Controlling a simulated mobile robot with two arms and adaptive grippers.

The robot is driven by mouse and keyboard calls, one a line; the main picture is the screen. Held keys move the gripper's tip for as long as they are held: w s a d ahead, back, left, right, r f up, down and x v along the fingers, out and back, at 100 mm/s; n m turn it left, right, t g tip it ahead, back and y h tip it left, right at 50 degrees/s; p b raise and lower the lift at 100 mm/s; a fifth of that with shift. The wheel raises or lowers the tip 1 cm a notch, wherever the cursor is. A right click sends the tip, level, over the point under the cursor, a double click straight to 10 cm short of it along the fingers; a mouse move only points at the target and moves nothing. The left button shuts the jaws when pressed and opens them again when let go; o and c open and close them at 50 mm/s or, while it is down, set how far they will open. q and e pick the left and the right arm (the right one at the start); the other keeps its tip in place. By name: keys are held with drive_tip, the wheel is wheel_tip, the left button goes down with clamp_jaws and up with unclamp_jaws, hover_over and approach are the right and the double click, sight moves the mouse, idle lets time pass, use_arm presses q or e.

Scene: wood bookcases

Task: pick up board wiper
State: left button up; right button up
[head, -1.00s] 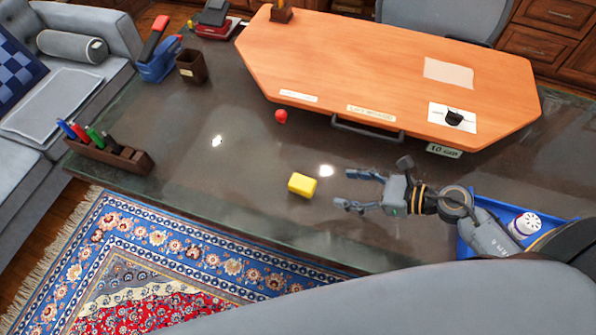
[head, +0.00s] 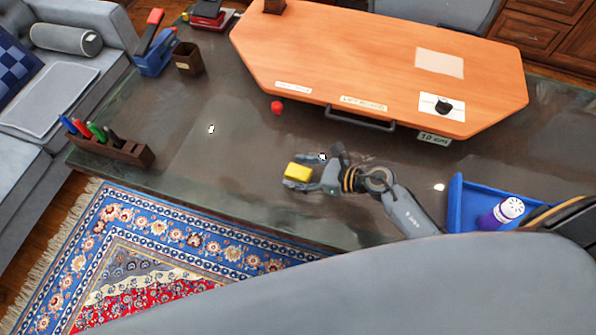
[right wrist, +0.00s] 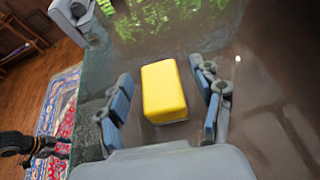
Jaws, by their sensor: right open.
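The board wiper looks to be the yellow block (head: 297,171), lying on the dark glossy desk near its front edge. My right gripper (head: 299,172) is open around it, with one finger on the far side and one on the near side. In the right wrist view the yellow block (right wrist: 164,91) sits between the two blue-padded fingers of my right gripper (right wrist: 165,98). A gap shows on each side of the block, so neither finger seems to touch it.
An orange board (head: 370,70) with a grey handle lies behind. A small red object (head: 277,107) is near its edge. A blue tray (head: 456,200) with a white-and-purple container (head: 505,211) is at right, a pen holder (head: 110,148) at left.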

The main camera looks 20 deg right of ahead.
drive_tip(key=shift+c, duration=0.4)
drive_tip(key=c, duration=1.1)
